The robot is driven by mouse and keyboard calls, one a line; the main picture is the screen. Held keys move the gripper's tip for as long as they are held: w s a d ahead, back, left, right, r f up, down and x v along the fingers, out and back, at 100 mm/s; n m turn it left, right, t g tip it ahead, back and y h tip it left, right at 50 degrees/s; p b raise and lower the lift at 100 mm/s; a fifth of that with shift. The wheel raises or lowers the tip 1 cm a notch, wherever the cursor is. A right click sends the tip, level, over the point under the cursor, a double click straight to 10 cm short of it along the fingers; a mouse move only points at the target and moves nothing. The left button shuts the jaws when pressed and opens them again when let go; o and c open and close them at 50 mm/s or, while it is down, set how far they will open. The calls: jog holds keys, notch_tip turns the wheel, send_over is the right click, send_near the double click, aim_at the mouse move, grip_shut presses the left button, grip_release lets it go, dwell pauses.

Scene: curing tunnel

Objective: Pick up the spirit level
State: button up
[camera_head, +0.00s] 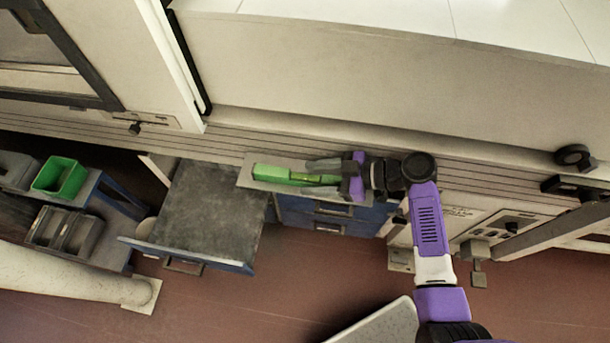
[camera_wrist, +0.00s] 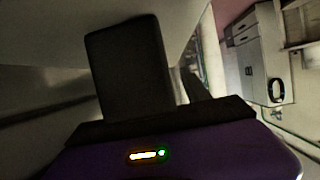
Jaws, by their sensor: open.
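The bright green spirit level (camera_head: 272,173) lies lengthwise on a light grey top above blue drawers in the head view. My gripper (camera_head: 318,177) comes in from the right, with its fingers open along the two long sides of the level's right end. I cannot tell whether they touch it or how high they are above the top. The right end is partly hidden by my gripper. In the wrist view the dark fingers of my gripper (camera_wrist: 178,85) show apart, and I cannot make out the level there.
The grey top (camera_head: 246,178) stands against the ribbed pale machine wall. A dark-topped bench (camera_head: 205,210) with a drawer is to its left. Farther left are a green bin (camera_head: 60,177) and grey trays (camera_head: 65,232). Reddish floor is open in front.

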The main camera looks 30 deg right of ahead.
jog(key=shift+w+a+f, duration=0.1)
jog(key=shift+a, duration=0.05)
grip_shut()
dwell(0.4)
